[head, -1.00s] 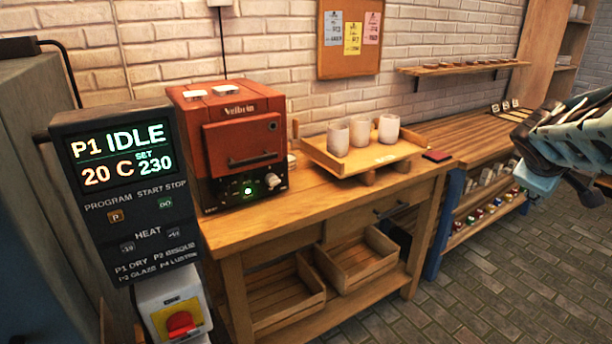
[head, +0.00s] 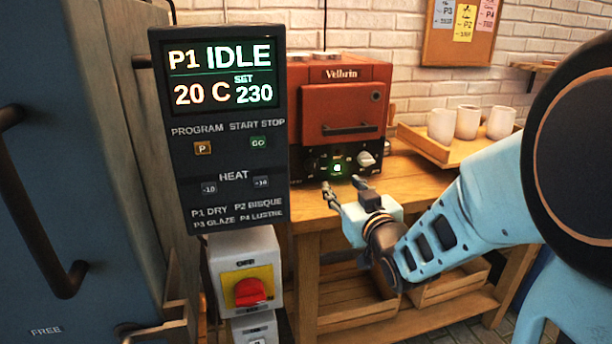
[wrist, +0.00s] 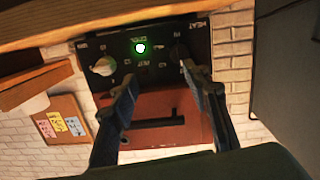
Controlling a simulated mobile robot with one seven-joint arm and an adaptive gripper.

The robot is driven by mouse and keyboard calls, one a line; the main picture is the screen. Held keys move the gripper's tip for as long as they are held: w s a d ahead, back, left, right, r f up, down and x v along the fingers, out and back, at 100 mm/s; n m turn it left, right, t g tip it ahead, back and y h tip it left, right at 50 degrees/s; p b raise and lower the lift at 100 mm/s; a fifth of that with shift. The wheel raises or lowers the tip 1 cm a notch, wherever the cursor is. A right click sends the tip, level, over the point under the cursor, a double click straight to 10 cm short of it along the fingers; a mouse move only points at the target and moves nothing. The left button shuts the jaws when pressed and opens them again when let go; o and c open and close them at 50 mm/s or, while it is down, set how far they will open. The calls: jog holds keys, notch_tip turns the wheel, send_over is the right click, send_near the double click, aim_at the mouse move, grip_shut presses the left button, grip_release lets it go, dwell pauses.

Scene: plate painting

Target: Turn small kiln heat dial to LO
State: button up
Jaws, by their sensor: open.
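In the wrist view the picture is upside down. There a dark dial (wrist: 180,52) sits on the panel's right, near lettering that seems to read HEAT; its setting is too small to read. A pale knob (wrist: 103,66) sits on the left, and a green light (wrist: 140,47) glows between them. My gripper (head: 342,185) is open and empty in front of the panel; its fingers also show in the wrist view (wrist: 159,74), apart from the dial.
A large controller (head: 228,125) reading P1 IDLE stands at the left front, above a red switch (head: 250,292) on yellow. A blue-grey cabinet (head: 75,150) is at far left. A wooden tray (head: 455,150) with white cups stands right of the kiln. Bench space before the panel looks clear.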

aim_at(315, 168)
jog(key=shift+m+t+y, duration=0.4)
jog(key=w+a, duration=0.2)
jog(key=w, duration=0.1)
jog(key=w+a+b, duration=0.1)
jog(key=w+a, duration=0.1)
jog(key=w, duration=0.1)
jog(key=w+a, duration=0.2)
jog(key=w, duration=0.1)
jog(key=shift+w+a+b, duration=0.25)
jog(key=shift+a+b, duration=0.05)
jog(key=shift+a, duration=0.05)
jog(key=c, duration=1.1)
